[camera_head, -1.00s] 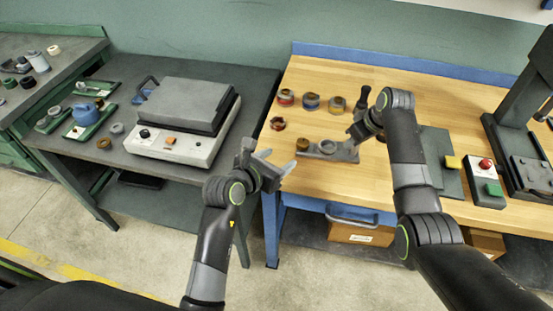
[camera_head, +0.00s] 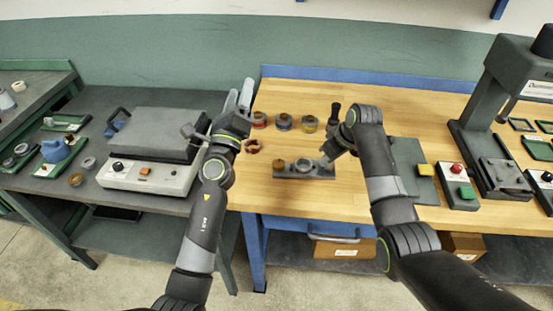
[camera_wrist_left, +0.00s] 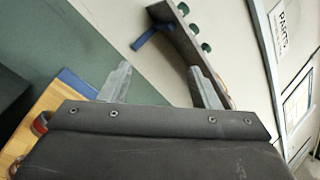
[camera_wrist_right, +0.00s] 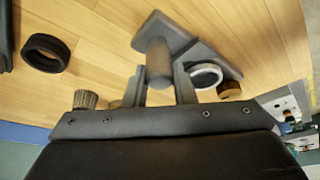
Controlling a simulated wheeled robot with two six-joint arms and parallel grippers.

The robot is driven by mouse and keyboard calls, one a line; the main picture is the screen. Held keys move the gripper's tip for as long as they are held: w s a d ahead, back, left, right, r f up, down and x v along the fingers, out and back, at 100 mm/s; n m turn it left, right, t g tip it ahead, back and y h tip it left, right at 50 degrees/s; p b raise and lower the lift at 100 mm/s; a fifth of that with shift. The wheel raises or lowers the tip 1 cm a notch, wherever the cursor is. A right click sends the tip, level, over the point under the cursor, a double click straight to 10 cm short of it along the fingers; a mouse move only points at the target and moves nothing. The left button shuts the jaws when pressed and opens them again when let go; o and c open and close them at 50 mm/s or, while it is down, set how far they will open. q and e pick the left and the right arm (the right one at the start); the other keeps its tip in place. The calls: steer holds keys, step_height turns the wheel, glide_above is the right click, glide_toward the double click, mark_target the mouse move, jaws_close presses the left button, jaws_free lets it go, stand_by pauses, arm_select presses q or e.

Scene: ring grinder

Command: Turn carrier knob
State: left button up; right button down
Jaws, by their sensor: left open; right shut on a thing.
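The grey fixture plate (camera_head: 318,172) lies on the wooden bench. It bears a pale ring (camera_head: 303,165) in the middle and a brown round knob (camera_head: 279,165) at its left end. My right gripper (camera_head: 325,160) is at the plate's right end. In the right wrist view, my right gripper (camera_wrist_right: 160,88) is shut on a dark grey cylindrical post (camera_wrist_right: 158,60) on the plate. The ring (camera_wrist_right: 205,75) and brown knob (camera_wrist_right: 229,89) are beside it, apart from the fingers. My left gripper (camera_head: 240,97) is open and empty, raised at the bench's left edge.
Several coloured rings (camera_head: 284,122) stand behind the fixture. A black upright tool (camera_head: 334,115) is close behind my right gripper. A control box with red and green buttons (camera_head: 457,185) and a dark press (camera_head: 485,120) are at right. A grey-lidded machine (camera_head: 150,150) is at left.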

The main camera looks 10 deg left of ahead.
arm_select(q)
steer(key=w+a+f+n+g+y, duration=0.2)
steer(key=w+a+n+g+y, duration=0.2)
steer(key=w+a+n+y, duration=0.5)
steer(key=n+g+h, duration=0.3)
steer(key=g+h, duration=0.9)
steer(key=g, duration=0.7)
glide_toward(279, 163)
steer(key=shift+t, duration=0.3)
steer(key=x, duration=0.8)
steer(key=shift+s+f, duration=0.15)
steer(key=shift+f, duration=0.1)
steer(key=c, duration=1)
